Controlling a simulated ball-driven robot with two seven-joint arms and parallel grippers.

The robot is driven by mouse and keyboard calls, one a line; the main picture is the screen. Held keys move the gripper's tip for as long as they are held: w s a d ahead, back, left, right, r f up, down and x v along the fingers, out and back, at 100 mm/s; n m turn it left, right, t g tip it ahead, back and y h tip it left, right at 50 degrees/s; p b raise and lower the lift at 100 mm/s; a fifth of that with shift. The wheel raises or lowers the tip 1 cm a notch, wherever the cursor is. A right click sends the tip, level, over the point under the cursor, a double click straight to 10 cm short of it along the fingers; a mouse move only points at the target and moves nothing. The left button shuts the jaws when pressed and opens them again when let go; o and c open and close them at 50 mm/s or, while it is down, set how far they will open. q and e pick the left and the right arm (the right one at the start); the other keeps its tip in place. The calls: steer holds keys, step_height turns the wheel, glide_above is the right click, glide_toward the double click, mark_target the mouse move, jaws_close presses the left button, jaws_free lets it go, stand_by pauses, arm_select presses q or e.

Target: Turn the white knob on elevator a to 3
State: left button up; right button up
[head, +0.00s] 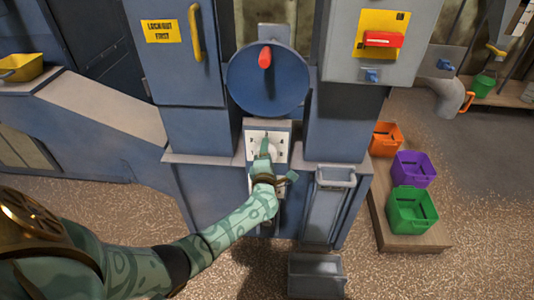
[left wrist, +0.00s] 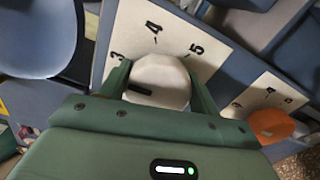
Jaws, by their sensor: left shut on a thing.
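The white knob (left wrist: 160,78) sits on a pale dial plate (left wrist: 178,40) in the left wrist view. The printed 3, 4 and 5 show around its far side; the rest of the dial is hidden by my gripper. A short dark mark is on the knob's lower left side; I cannot tell which number it points to. My left gripper (left wrist: 157,76) is shut on the knob, one green finger on each side. In the head view my left gripper (head: 264,160) is at the pale panel (head: 283,140) below the blue disc and hides the knob. My right gripper is not in view.
An orange knob (left wrist: 271,124) on a second dial is close by in the left wrist view. A blue disc with a red handle (head: 264,57) is above the panel. Orange, purple and green bins (head: 412,212) stand farther right.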

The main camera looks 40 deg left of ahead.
arm_select(q)
steer(key=shift+d+f, duration=0.1)
steer(key=shift+f, duration=0.05)
steer(key=o, duration=1)
steer(key=shift+c, duration=0.2)
steer(key=p+v, duration=0.4)
steer(key=v, duration=1.2)
steer(key=shift+s+p, duration=0.25)
steer(key=shift+p, duration=0.15)
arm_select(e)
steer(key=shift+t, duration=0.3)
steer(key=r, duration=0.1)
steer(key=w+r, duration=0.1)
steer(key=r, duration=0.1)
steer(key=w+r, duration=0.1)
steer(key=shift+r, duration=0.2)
